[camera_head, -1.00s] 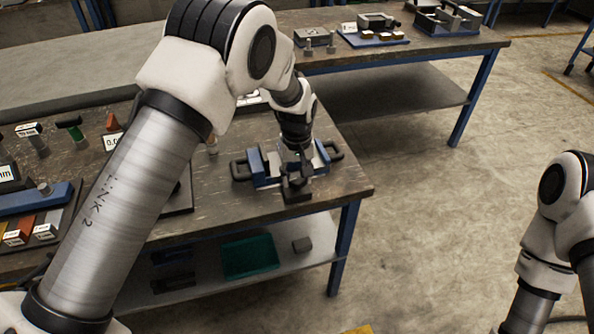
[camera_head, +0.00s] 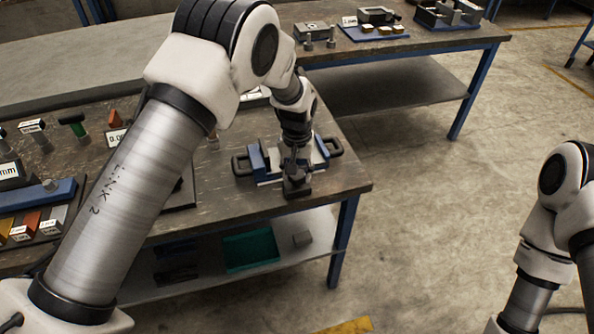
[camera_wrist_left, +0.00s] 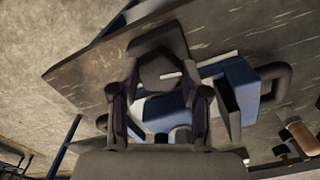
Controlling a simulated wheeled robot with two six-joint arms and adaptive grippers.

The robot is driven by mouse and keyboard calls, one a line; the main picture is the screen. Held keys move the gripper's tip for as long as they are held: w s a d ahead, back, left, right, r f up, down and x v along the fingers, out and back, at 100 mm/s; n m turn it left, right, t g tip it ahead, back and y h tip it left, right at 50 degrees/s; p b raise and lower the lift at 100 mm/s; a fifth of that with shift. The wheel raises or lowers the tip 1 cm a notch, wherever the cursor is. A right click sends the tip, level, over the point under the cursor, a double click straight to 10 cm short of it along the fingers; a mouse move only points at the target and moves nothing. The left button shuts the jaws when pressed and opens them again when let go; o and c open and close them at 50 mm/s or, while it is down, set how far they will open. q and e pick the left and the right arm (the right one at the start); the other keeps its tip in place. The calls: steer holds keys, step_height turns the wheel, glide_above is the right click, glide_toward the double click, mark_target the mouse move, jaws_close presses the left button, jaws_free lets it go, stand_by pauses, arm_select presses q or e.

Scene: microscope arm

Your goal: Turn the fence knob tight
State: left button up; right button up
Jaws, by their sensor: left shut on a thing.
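A blue fixture (camera_head: 265,176) with black side handles lies near the front right corner of the workbench. My left gripper (camera_head: 297,172) points down at its front side, above a small dark block (camera_head: 297,190). In the left wrist view, the two fingers of my left gripper (camera_wrist_left: 161,82) stand on either side of a dark grey, angular piece (camera_wrist_left: 160,73), which I take for the fence knob. They are shut on it. The blue fixture (camera_wrist_left: 230,82) shows behind. The fingers hide much of the knob in the head view. My right gripper is out of view.
Gauge blocks and labelled pieces stand on the bench (camera_head: 345,178) at left. A teal bin (camera_head: 250,250) sits on the shelf below. A second bench (camera_head: 420,50) at the back holds more fixtures.

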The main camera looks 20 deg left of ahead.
arm_select(q)
steer(key=o, duration=1.1)
steer(key=shift+o, duration=0.2)
step_height(320, 180, up, 12)
